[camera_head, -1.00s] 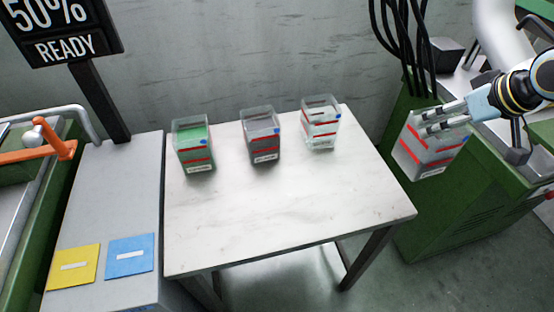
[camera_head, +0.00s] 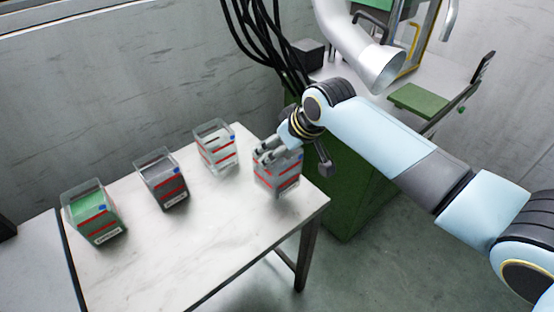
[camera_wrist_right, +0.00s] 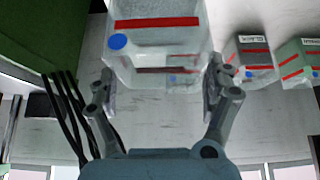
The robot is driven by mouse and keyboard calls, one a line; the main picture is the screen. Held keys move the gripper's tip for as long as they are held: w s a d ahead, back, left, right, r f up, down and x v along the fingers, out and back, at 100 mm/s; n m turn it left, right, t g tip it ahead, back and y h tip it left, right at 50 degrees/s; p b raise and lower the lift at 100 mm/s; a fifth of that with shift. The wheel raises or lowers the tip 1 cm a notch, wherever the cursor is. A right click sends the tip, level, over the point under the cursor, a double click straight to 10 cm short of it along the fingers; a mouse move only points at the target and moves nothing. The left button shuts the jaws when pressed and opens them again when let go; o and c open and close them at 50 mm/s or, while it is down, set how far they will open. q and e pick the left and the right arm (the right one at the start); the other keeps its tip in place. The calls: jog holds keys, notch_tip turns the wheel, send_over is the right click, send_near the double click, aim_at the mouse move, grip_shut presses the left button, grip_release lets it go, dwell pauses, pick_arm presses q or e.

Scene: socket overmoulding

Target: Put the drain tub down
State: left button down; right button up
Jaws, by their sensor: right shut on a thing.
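The drain tub (camera_head: 280,184) is a clear box with grey contents, red bands and a white label, at the right end of the white table (camera_head: 215,232). My right gripper (camera_head: 272,152) is shut on its upper part. In the right wrist view the tub (camera_wrist_right: 158,60) sits between both fingers (camera_wrist_right: 158,90), showing a red band and a blue dot. It looks upright, with its base over or on the tabletop; I cannot tell if it touches. My left gripper is not in view.
Three similar tubs stand in a row on the table: one with green contents (camera_head: 95,220), one dark grey (camera_head: 163,182) and one pale (camera_head: 216,148). The table front is clear. A green machine (camera_head: 350,190) stands close on the right, with black cables (camera_head: 262,45) behind.

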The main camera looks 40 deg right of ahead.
aim_at(283, 176)
jog(key=shift+w+a+f, duration=0.1)
jog(key=shift+a+f, duration=0.1)
jog(key=shift+f, duration=0.9)
jog(key=shift+a+f, duration=0.15)
jog(key=shift+f, duration=1.05)
jog(key=o, duration=1.5)
jog(key=shift+o, duration=0.2)
